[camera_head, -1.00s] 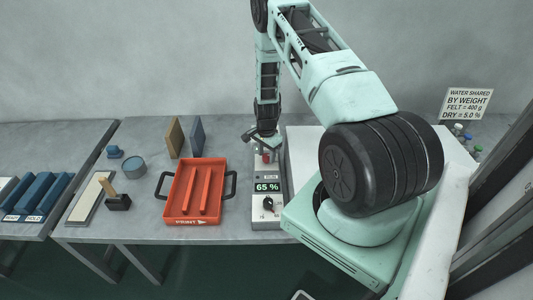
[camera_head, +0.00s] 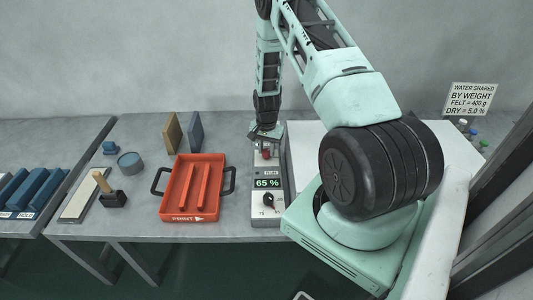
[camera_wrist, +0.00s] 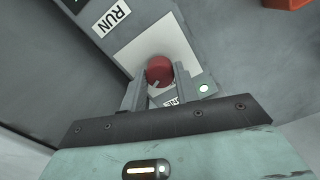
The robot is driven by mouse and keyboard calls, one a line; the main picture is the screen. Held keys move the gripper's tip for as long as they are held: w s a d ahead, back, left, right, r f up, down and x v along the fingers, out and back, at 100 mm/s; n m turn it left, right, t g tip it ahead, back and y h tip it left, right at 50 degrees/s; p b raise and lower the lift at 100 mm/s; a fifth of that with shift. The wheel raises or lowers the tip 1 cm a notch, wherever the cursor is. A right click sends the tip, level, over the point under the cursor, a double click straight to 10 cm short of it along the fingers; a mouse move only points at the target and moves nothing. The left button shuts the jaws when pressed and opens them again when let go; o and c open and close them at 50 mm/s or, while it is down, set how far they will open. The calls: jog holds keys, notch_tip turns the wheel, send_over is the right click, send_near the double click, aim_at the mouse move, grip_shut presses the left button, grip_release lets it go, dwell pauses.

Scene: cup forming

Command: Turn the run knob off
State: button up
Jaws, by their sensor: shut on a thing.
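The run knob (camera_wrist: 159,71) is a red round knob on a pale plate of the grey control box, near a RUN label (camera_wrist: 111,19). It has a light pointer mark on its lower edge. My gripper (camera_wrist: 160,80) is shut on the knob, one finger on each side of it, in the wrist view. In the head view, my gripper (camera_head: 265,135) is at the far end of the control box (camera_head: 268,214), and the red knob (camera_head: 266,153) shows just below it. The lower label on the plate is partly hidden by a finger.
The box has a display reading 65 % (camera_head: 267,183) and a black dial (camera_head: 268,199). An orange tray (camera_head: 193,213) stands to its left, with two upright boards (camera_head: 173,132) behind. A white surface (camera_head: 305,150) lies to the right.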

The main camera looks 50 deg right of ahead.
aim_at(266, 151)
jog(key=n+b, duration=0.3)
jog(key=n, duration=0.3)
jog(key=shift+n+b, duration=0.3)
jog(key=n+b, duration=0.1)
jog(key=n, duration=0.2)
jog(key=shift+n+b, duration=0.35)
jog(key=shift+n, duration=1.65)
jog(key=o, duration=1)
jog(key=shift+r, duration=0.1)
notch_tip(266, 151, up, 17)
jog(key=b, duration=0.3)
jog(key=shift+r, duration=0.15)
